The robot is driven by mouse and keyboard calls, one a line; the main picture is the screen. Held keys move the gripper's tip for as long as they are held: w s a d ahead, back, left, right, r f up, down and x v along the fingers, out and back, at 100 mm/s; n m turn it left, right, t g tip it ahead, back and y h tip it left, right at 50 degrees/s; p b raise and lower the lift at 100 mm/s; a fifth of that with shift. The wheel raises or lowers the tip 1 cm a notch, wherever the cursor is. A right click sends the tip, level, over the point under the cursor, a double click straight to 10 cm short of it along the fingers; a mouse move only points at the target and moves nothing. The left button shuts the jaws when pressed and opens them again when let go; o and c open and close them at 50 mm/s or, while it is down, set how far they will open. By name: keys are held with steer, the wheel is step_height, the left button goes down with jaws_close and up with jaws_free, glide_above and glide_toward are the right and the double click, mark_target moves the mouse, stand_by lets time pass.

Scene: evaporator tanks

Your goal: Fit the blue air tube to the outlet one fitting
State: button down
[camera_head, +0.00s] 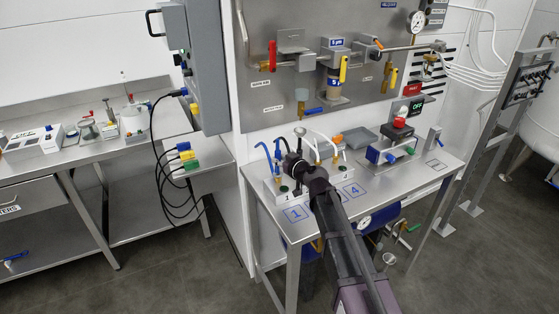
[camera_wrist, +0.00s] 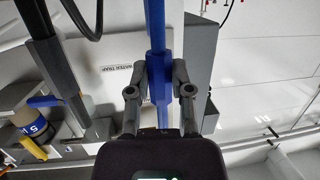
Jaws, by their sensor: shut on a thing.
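In the wrist view the blue air tube (camera_wrist: 157,88) runs upright between the two fingers of my gripper (camera_wrist: 163,88), which are shut on its thicker blue part. In the head view my gripper (camera_head: 292,162) is at the white outlet block (camera_head: 274,190) on the steel table, its tip beside blue tubing (camera_head: 277,152). Another blue tube (camera_head: 264,149) curves just to the left. The block's front carries a number 1 near its left end. My gripper and arm hide part of the block, and I cannot tell whether the tube's end touches the outlet one fitting.
White tubes (camera_head: 333,147) rise close to the right of my gripper. A panel with valves and a filter (camera_head: 337,85) stands behind the table. Marked squares (camera_head: 295,213) lie along the front edge.

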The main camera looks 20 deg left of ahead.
steer(key=shift+f+b, duration=1)
steer(key=shift+b, duration=0.05)
steer(key=shift+c, duration=2.2)
jaws_free()
steer(key=shift+r, duration=0.1)
step_height(320, 180, up, 6)
steer(key=p, duration=0.6)
